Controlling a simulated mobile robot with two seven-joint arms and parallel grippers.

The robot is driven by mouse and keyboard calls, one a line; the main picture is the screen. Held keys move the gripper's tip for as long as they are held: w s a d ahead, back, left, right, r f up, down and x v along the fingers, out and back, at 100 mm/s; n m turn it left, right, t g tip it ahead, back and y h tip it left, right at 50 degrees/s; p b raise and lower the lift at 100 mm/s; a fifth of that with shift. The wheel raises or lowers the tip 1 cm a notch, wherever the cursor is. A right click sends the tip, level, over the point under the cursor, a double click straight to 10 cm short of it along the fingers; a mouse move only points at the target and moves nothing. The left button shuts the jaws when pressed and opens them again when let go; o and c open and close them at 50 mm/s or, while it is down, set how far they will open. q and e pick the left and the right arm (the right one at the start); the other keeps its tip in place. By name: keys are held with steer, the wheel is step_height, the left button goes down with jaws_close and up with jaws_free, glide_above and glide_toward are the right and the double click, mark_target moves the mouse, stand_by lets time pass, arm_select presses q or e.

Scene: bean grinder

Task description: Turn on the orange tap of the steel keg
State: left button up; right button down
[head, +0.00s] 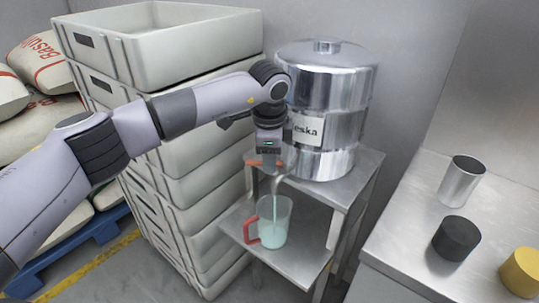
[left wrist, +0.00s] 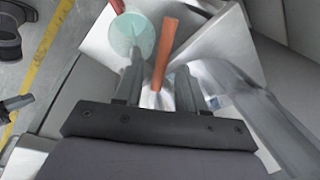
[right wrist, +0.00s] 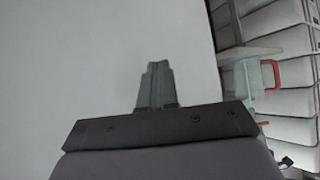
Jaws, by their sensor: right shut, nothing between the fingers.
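The steel keg (head: 325,105) stands on a small metal stand. Its orange tap handle (head: 256,163) is low at its front left, and a thin pale stream runs from the spout into a clear jug (head: 275,225) with a red handle. The jug holds pale green liquid. My left gripper (head: 270,160) is at the tap from above. In the left wrist view its fingers are apart, with the orange handle (left wrist: 164,55) between them; whether they touch it I cannot tell. My right gripper (right wrist: 156,66) is shut and empty, away from the tap.
Stacked pale crates (head: 160,45) rise close to the left of the keg. A steel counter at the right holds a metal cup (head: 461,181), a black cylinder (head: 456,238) and a yellow one (head: 522,271). Sacks (head: 45,65) lie at the far left.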

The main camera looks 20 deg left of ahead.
arm_select(q)
step_height(320, 180, up, 7)
steer(key=s, duration=0.1)
steer(key=shift+s+d, duration=0.15)
steer(key=shift+s, duration=0.05)
stand_by(0.4)
